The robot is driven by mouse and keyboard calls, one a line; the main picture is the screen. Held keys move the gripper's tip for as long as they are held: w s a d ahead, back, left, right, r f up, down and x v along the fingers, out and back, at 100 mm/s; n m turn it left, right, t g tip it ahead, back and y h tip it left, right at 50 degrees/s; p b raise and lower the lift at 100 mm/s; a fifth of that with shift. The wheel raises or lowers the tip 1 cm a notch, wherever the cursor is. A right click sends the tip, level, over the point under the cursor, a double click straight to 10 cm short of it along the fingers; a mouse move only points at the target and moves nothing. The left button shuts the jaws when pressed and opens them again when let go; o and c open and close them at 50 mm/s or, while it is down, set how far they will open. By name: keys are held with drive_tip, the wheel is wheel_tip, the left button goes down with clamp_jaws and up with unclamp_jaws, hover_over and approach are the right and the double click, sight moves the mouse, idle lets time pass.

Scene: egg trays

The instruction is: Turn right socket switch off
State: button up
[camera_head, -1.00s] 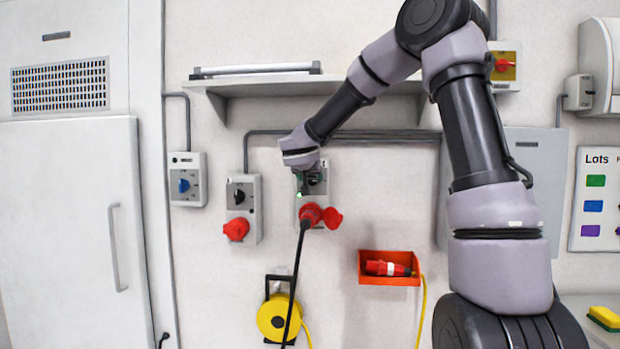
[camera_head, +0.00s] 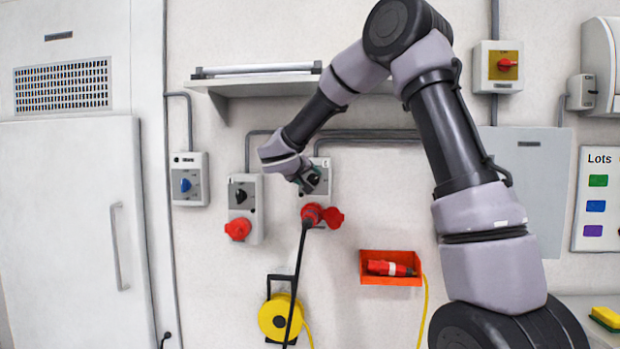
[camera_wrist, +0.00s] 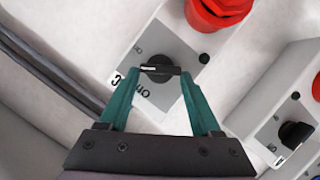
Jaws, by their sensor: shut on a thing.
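The right socket (camera_head: 322,165) is a grey wall box with a black rotary switch (camera_head: 313,181) and a red plug (camera_head: 312,213) with a black cable in its lower part. My gripper (camera_head: 306,181) reaches the switch from the upper left. In the wrist view, the green fingers of my gripper (camera_wrist: 160,71) are closed on both ends of the switch's black bar handle (camera_wrist: 163,70). The bar lies nearly level in that view, with a white mark towards its left end. Lettering shows on the plate, partly covered by the fingers.
The left socket (camera_head: 246,190) with its own black switch and red cover is close by on the left. A blue-knobbed switch box (camera_head: 188,180) is further left. A shelf (camera_head: 258,84) is above; an orange bin (camera_head: 391,281) and a yellow cable reel (camera_head: 280,320) are below.

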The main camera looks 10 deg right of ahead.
drive_tip(key=n, duration=0.1)
drive_tip(key=n+h, duration=0.2)
drive_tip(key=shift+a+f, duration=0.3)
drive_tip(key=shift+a, duration=0.05)
drive_tip(key=n, duration=0.1)
drive_tip(key=n+h, duration=0.1)
drive_tip(key=n, duration=0.1)
drive_tip(key=shift+w+f+t, duration=0.1)
drive_tip(key=shift+f+t, duration=0.15)
drive_tip(key=shift+t, duration=0.05)
drive_tip(key=shift+f+n+t+h, duration=0.2)
drive_tip(key=shift+n+t+h, duration=0.35)
drive_tip(key=shift+n, duration=0.85)
drive_tip(key=o, duration=1.4)
